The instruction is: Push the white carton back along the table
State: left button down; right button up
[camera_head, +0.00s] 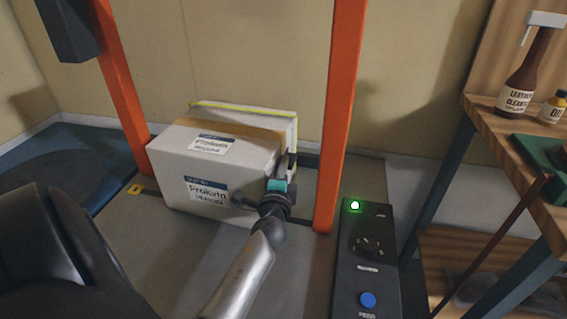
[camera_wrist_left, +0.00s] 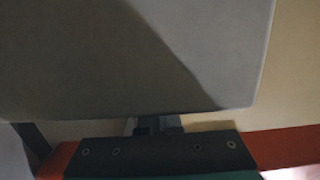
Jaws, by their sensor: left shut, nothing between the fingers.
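The white carton (camera_head: 225,172) stands upright on the grey table (camera_head: 297,262) between two orange posts. It has brown tape along its top and printed labels on its top and front. My left gripper (camera_head: 240,202) is shut and empty at the right part of the carton's front face. Its fingertips look to be at or very near that face; I cannot tell whether they touch. In the left wrist view the carton (camera_wrist_left: 130,60) fills the upper part, just beyond the gripper (camera_wrist_left: 156,124). My right gripper is not in view.
Orange posts (camera_head: 342,110) (camera_head: 122,85) flank the carton. A black control box (camera_head: 367,255) with a lit green light stands right. A wooden shelf with a spray bottle (camera_head: 525,75) is farther right.

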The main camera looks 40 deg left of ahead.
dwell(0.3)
pick_arm(q)
jog(key=shift+s+a, duration=0.2)
jog(key=shift+a, duration=0.35)
jog(key=shift+s+a, duration=0.2)
jog(key=shift+a, duration=0.3)
